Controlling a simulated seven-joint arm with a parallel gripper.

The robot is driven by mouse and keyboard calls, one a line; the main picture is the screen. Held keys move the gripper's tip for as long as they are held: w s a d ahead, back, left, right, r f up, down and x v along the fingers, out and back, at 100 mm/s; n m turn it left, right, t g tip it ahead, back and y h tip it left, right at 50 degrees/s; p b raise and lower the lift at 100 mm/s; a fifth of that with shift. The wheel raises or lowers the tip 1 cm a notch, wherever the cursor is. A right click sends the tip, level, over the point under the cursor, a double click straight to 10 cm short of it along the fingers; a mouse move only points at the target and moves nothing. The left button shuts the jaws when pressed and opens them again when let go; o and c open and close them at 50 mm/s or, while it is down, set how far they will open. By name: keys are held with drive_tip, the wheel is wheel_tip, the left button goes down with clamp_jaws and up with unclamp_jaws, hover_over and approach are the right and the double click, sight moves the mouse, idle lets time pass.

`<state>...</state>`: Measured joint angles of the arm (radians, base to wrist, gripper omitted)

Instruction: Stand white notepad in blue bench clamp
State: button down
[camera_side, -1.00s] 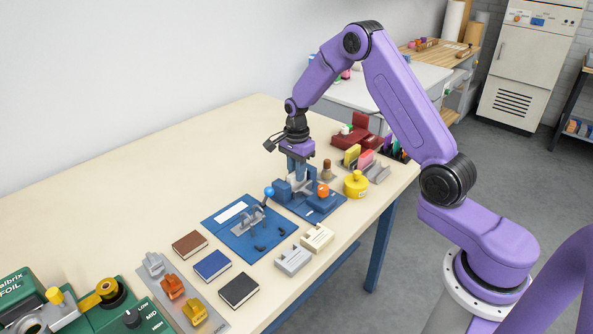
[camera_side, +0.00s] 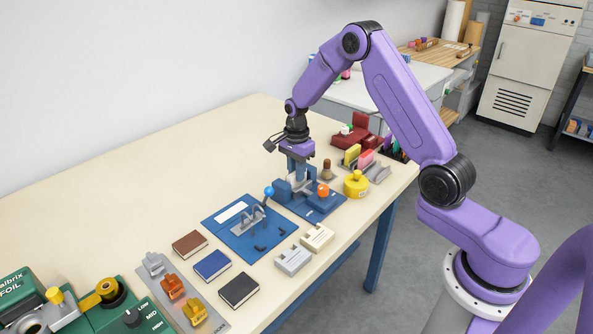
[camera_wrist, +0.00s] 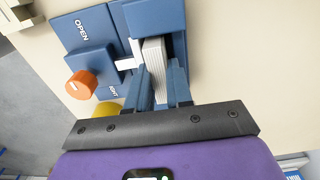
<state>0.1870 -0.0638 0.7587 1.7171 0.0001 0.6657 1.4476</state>
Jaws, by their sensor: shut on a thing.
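The blue bench clamp (camera_side: 326,207) stands on the table under my gripper (camera_side: 299,176), with an orange knob (camera_side: 323,189) at its front. In the wrist view the clamp's blue block (camera_wrist: 90,62) and the knob (camera_wrist: 80,85) show at left, beside the word OPEN. My gripper (camera_wrist: 161,75) is shut on the white notepad (camera_wrist: 154,55), whose layered edge shows between the two blue fingers. The notepad is upright among the clamp's blue blocks. In the side view it is mostly hidden by fingers and clamp. I cannot tell whether its lower edge touches the clamp.
A blue board with a wire fixture (camera_side: 238,228) lies just left of the clamp. Cream blocks (camera_side: 318,236) sit in front, and a yellow weight (camera_side: 356,184) and a card rack (camera_side: 376,172) stand to the right. The back left of the table is clear.

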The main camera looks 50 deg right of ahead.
drive_tip(key=shift+f, duration=0.6)
drive_tip(key=c, duration=1.3)
unclamp_jaws()
wheel_tip(320, 180, up, 11)
